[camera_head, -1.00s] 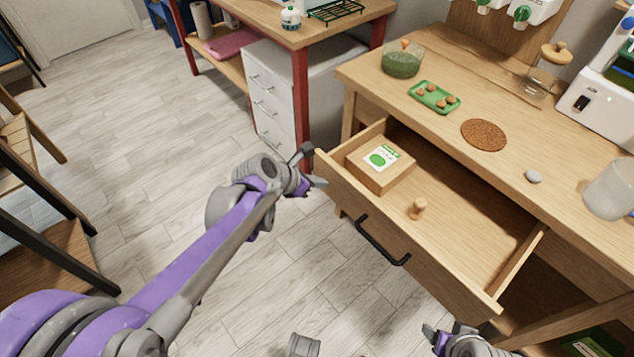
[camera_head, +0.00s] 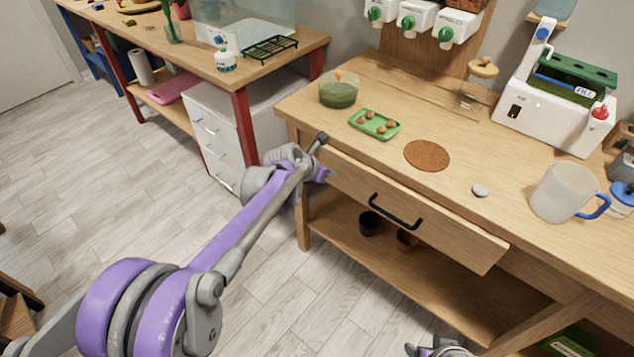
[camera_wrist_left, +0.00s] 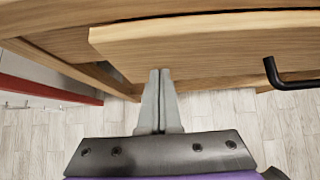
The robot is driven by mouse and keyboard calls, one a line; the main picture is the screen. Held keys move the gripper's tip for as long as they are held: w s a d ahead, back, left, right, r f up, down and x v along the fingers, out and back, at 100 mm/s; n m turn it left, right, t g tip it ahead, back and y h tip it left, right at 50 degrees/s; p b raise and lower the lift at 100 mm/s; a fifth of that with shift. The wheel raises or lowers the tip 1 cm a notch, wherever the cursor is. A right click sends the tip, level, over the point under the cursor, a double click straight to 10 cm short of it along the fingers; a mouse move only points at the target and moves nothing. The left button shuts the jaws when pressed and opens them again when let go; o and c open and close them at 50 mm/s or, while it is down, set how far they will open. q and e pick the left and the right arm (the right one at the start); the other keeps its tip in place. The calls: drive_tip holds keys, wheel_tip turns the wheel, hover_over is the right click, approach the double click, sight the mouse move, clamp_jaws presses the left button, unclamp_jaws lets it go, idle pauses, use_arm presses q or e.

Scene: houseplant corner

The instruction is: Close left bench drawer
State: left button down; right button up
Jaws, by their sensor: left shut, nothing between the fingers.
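The left bench drawer (camera_head: 415,215) has a wooden front with a black bar handle (camera_head: 395,212). The front now stands close to the bench, and its inside is hidden. In the left wrist view, a dark gap shows along the top of the drawer front (camera_wrist_left: 210,45), so it looks slightly proud of the bench. My left gripper (camera_head: 328,173) is shut and empty at the left end of the front. In the wrist view, its fingertips (camera_wrist_left: 160,72) overlap the front's lower edge, apparently against it. My right gripper (camera_head: 435,350) is partly cut off at the bottom edge.
The bench top (camera_head: 370,165) holds a green tray (camera_head: 375,125), a cork mat (camera_head: 427,156), a grey stone (camera_head: 480,190) and a frosted jug (camera_head: 560,192). White drawers (camera_head: 213,130) stand to the left.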

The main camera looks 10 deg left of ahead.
sight(335, 165)
use_arm(q)
drive_tip(key=w+d, duration=0.1)
drive_tip(key=w, duration=0.2)
drive_tip(key=shift+d+r, duration=0.1)
drive_tip(key=shift+d, duration=0.25)
drive_tip(key=shift+r, duration=0.1)
